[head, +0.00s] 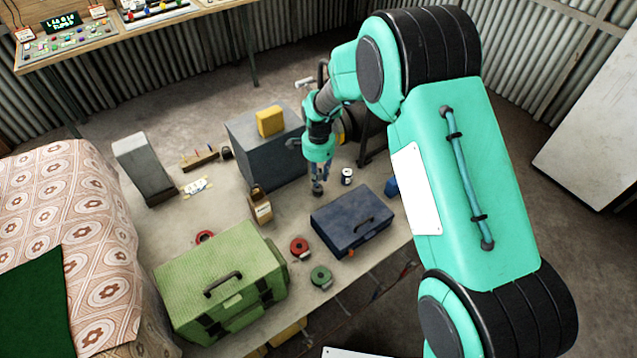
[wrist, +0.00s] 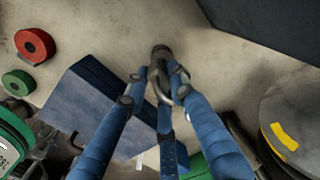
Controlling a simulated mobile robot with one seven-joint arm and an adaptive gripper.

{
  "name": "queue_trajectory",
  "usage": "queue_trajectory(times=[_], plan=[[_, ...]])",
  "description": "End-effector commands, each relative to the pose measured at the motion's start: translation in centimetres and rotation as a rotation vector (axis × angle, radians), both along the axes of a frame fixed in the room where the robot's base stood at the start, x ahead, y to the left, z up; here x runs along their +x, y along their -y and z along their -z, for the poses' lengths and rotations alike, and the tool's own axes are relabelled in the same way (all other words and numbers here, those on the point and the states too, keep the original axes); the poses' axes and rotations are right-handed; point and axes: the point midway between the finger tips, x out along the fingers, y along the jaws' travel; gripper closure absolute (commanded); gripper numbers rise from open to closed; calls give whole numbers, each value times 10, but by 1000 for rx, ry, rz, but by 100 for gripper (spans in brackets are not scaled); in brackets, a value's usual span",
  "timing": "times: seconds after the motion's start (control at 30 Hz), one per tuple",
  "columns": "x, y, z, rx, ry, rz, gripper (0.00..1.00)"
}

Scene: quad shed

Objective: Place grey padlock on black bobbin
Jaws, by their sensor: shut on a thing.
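My gripper (head: 317,184) points down over the middle of the workbench in the head view, between the grey-blue box and the navy case. In the wrist view its blue fingers (wrist: 158,82) are closed around the grey padlock (wrist: 165,92), whose curved shackle shows between them. A dark round part (wrist: 160,53) shows just beyond the fingertips; I cannot tell whether it is the padlock's body or the black bobbin. A small dark object (head: 227,153) stands at the back left of the bench, too small to identify.
A navy case (head: 342,215) lies close in front of my gripper, a grey-blue box (head: 262,155) with a yellow block (head: 270,121) behind left. A can (head: 346,176) stands right, a bottle (head: 260,206) left. Red (head: 299,247) and green (head: 321,277) spools lie near a green case (head: 222,284).

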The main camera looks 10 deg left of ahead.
Motion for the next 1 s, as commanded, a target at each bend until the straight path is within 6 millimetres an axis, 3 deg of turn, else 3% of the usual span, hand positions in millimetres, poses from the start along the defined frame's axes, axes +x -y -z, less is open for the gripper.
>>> queue_trajectory(times=[0.43,0.9,0.93,1.0], plan=[[0,0,36,-1,-1,0,100],[0,0,40,0,0,0,100],[0,0,41,-1,-1,0,74],[0,0,40,-1,-1,0,60]])
